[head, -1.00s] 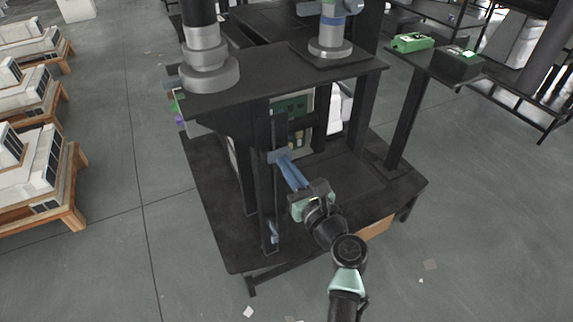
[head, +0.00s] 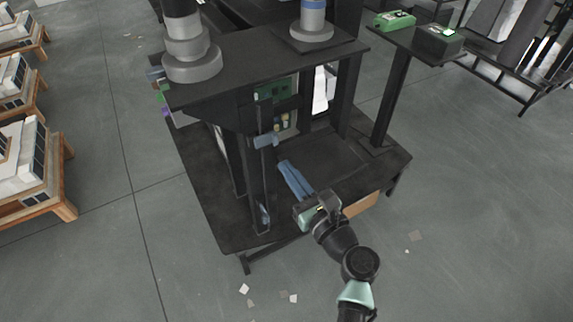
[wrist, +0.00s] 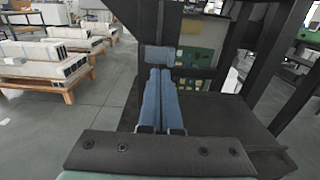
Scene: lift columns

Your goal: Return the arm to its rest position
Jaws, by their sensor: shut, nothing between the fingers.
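My gripper (head: 283,164) has two blue fingers. In the head view they lie side by side and point up and left from my dark and pale green arm. In the wrist view the blue fingers (wrist: 159,98) stand together in the middle, shut with nothing between them. A small blue block (head: 266,141) sits on a dark upright post of the black workstation (head: 205,205). This block also shows in the wrist view (wrist: 159,55), just beyond the fingertips. In the head view a gap shows between block and fingertips.
A green circuit panel (head: 277,92) stands behind the post. A black side stand (head: 392,100) carries a green box (head: 394,20) and a dark box (head: 438,41). Wooden pallets (head: 60,185) with white units are at left. Open grey floor (head: 480,200) lies at right.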

